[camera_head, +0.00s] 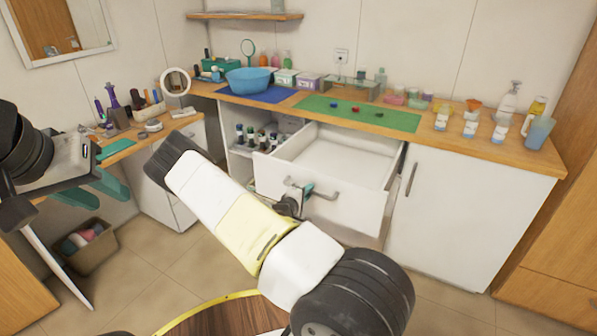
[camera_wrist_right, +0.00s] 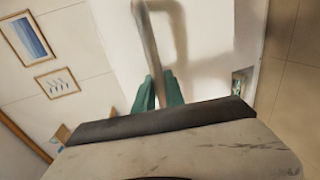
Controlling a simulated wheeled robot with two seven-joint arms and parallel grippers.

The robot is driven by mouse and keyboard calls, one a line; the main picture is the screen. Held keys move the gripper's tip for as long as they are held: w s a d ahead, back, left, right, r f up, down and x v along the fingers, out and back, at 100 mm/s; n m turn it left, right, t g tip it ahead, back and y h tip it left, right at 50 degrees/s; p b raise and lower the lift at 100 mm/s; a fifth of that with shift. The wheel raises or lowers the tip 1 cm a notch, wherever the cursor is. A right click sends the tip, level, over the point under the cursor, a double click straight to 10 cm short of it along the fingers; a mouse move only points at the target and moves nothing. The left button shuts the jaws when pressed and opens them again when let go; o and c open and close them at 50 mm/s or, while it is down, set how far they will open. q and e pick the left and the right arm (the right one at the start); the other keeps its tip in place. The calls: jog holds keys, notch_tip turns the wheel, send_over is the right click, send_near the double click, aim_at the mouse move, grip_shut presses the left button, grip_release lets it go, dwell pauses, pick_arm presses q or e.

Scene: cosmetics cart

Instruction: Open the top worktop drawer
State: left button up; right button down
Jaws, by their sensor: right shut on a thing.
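The top worktop drawer (camera_head: 330,203) is white and stands pulled well out from under the worktop. Its inside looks empty. Its grey bar handle (camera_head: 325,196) runs across the front; in the right wrist view the bar (camera_wrist_right: 148,40) runs down between the teal fingers. My right gripper (camera_head: 305,191) is shut on the handle, partly hidden behind my forearm in the head view; it also shows in the right wrist view (camera_wrist_right: 160,92). My left gripper (camera_head: 95,190) is at the far left, with its teal fingers apart and nothing seen between them.
The wooden worktop (camera_head: 400,125) carries a blue bowl (camera_head: 249,80), a green mat (camera_head: 360,112) and several bottles. An open shelf with bottles (camera_head: 262,138) is left of the drawer and a white cupboard door (camera_head: 460,215) right of it. A bin (camera_head: 85,245) stands on the floor at left.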

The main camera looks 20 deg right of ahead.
jog(key=shift+f+v, duration=0.25)
jog(key=shift+v, duration=0.95)
jog(key=shift+f+v, duration=0.25)
jog(key=shift+v, duration=1)
jog(key=c, duration=1.4)
grip_release()
